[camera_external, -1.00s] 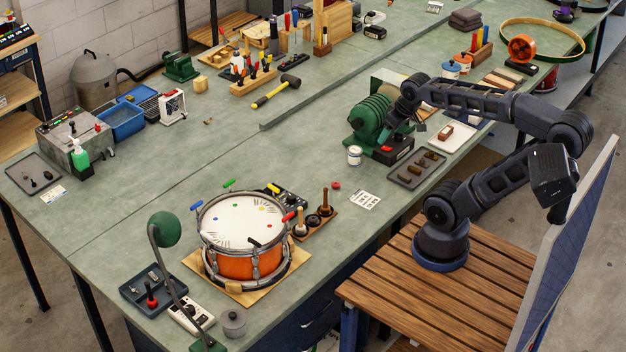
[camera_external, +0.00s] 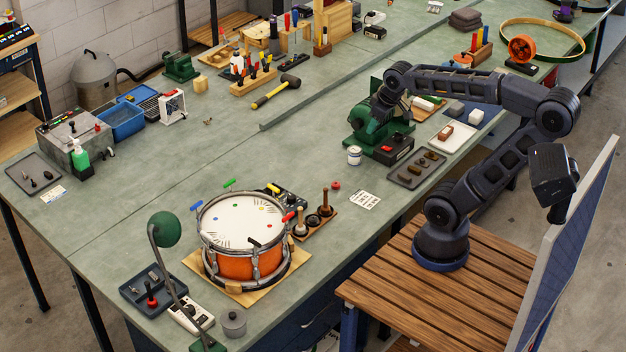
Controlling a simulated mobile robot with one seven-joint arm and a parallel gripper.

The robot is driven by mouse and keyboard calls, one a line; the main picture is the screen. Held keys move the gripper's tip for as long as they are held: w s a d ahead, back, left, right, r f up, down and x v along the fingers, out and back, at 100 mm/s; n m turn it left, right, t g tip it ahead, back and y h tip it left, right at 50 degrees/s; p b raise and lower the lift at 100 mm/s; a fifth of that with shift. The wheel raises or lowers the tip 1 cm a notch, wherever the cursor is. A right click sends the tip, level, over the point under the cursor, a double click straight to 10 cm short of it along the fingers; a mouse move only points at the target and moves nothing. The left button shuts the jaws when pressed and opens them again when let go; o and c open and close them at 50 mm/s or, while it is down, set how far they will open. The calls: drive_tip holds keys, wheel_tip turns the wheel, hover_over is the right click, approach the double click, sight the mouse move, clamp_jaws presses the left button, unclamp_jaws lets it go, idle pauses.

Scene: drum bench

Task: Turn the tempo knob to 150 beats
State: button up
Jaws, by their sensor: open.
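A small black box with controls (camera_external: 286,197) stands behind the drum, partly hidden by it. It may carry the tempo knob, but its knob and any beat marks are too small to read. The drum (camera_external: 240,222), with an orange shell and white head, sits on a wooden board at the front of the bench. My gripper (camera_external: 381,112) points down in front of the green machine, far to the right of and behind the black box. It touches nothing that I can make out. Its fingers are small and dark here, and it appears open and empty.
The green machine (camera_external: 364,130) stands close by my gripper. A stand with wooden-handled tools (camera_external: 317,220) and a green lamp (camera_external: 164,229) flank the drum. The bench middle is clear.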

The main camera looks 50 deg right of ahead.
drive_tip(key=w+a+r+n+g, duration=0.2)
drive_tip(key=w+a+n, duration=0.8)
drive_tip(key=w+a, duration=1.05)
drive_tip(key=w+a+f+n+g, duration=0.1)
drive_tip(key=a+f+n, duration=0.2)
drive_tip(key=a, duration=0.8)
drive_tip(key=w+a+f+n, duration=0.2)
drive_tip(key=a+f, duration=0.1)
drive_tip(key=a, duration=0.7)
drive_tip(key=n+g, duration=0.2)
drive_tip(key=n, duration=0.7)
hover_over(189, 308)
wheel_tip(189, 308, down, 20)
drive_tip(key=shift+h, duration=0.3)
wheel_tip(189, 308, down, 10)
drive_tip(key=shift+f, duration=0.1)
